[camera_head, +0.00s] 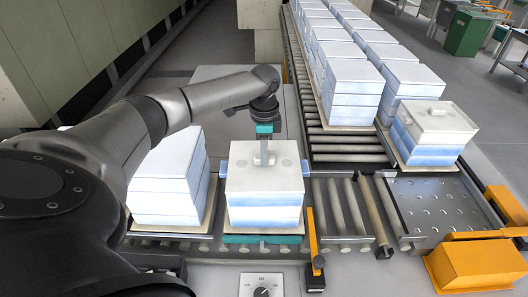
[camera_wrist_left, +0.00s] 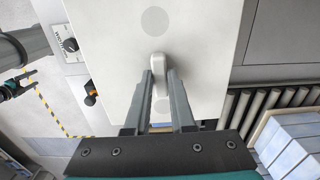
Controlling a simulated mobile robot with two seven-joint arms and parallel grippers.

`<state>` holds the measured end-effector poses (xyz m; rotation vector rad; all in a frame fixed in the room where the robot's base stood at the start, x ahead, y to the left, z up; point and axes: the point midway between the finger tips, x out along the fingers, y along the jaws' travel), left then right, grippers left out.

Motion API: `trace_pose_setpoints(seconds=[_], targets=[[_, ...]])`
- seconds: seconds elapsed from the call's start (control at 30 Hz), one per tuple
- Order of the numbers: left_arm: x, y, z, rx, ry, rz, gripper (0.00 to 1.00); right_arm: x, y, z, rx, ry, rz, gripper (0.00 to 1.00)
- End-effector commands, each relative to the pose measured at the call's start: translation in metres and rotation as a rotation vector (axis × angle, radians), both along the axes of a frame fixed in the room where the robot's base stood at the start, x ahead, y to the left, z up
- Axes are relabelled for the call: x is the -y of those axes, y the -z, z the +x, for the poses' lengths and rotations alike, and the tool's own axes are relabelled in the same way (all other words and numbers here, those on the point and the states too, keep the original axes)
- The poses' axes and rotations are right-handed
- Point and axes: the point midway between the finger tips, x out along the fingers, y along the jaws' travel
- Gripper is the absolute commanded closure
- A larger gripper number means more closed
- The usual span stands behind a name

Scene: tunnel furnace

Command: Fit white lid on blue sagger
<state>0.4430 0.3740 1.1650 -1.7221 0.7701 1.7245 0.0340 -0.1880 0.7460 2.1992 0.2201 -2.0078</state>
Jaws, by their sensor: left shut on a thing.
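The white lid (camera_head: 264,181) with a raised handle is on top of a blue sagger (camera_head: 264,214) in the stack at the front middle. The lid looks level; whether a thin gap is left under it I cannot tell. My left gripper (camera_head: 264,156) comes down from above and is shut on the lid's handle. In the left wrist view the fingers (camera_wrist_left: 162,85) stand either side of the handle (camera_wrist_left: 157,64), above the white lid top (camera_wrist_left: 110,45). A dark gripper, apparently my right one (camera_wrist_left: 20,84), shows small at the left edge; its jaws are unclear.
A white-and-blue stack (camera_head: 170,180) stands close on the left. Another stack with a handled lid (camera_head: 437,120) stands at the right, before a long row of stacks (camera_head: 348,85). Orange posts (camera_head: 312,240) and a control box (camera_head: 262,286) are in front. Rollers (camera_head: 345,210) right of the middle stack are bare.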

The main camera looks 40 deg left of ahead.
Motion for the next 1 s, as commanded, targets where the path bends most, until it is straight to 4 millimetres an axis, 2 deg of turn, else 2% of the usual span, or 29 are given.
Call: trace_pose_setpoints(seconds=[0.07, 0.1, 0.4, 0.63, 0.77, 0.87, 1.0], targets=[[0.000, -0.001, 0.001, 0.003, 0.000, 0.000, 1.00, 0.000, 0.000, 0.000, 0.000, 0.000, 0.000, 0.20], [0.000, -0.001, 0.001, 0.003, 0.000, 0.000, 0.77, 0.000, 0.000, 0.000, 0.000, 0.000, 0.000, 0.20], [0.000, -0.001, 0.000, 0.001, 0.000, 0.000, 0.43, 0.000, 0.000, 0.000, 0.001, -0.001, 0.000, 0.20], [0.000, 0.000, -0.001, -0.002, 0.000, 0.001, 0.43, 0.000, 0.000, 0.001, 0.001, -0.001, 0.000, 0.20], [0.000, -0.006, 0.000, -0.001, 0.000, 0.001, 0.43, 0.000, 0.001, 0.001, 0.001, -0.001, 0.000, 0.20], [0.000, -0.020, 0.001, 0.004, 0.000, 0.001, 0.43, 0.000, 0.002, 0.001, 0.001, -0.001, 0.000, 0.20], [0.000, -0.051, 0.001, 0.007, 0.000, 0.001, 0.43, 0.000, 0.006, 0.001, 0.001, -0.001, 0.000, 0.20]])
